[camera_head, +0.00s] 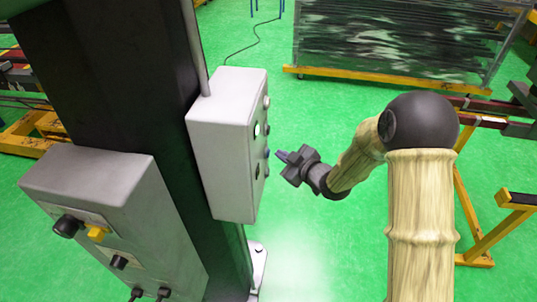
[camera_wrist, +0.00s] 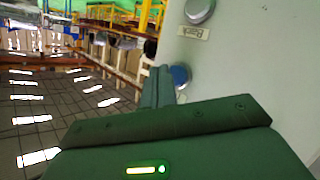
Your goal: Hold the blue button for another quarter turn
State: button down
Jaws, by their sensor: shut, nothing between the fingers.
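The blue button (camera_wrist: 181,76) sticks out from the panel face of a pale control box in the wrist view, partly hidden behind my fingers. It shows small and edge-on in the head view (camera_head: 267,153), on the right side of the box (camera_head: 225,140). My gripper (camera_head: 279,154) is shut and empty, with its fingertips pointing left at the button's height. A narrow gap seems to show between fingertips and button in the head view. In the wrist view the shut fingers (camera_wrist: 158,82) overlap the button's left edge; I cannot tell contact there.
A silver button (camera_wrist: 199,10) with a label plate (camera_wrist: 193,33) sits above the blue one. The box is fixed to a dark column (camera_head: 110,60). A lower grey box (camera_head: 110,220) carries a black knob and a yellow switch.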

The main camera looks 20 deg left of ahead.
jog(key=shift+s+a, duration=0.1)
jog(key=shift+s, duration=0.15)
dwell(0.3)
jog(key=shift+w, duration=0.15)
dwell(0.5)
dwell(0.9)
jog(key=shift+a+b, duration=0.3)
jog(key=shift+b, duration=0.05)
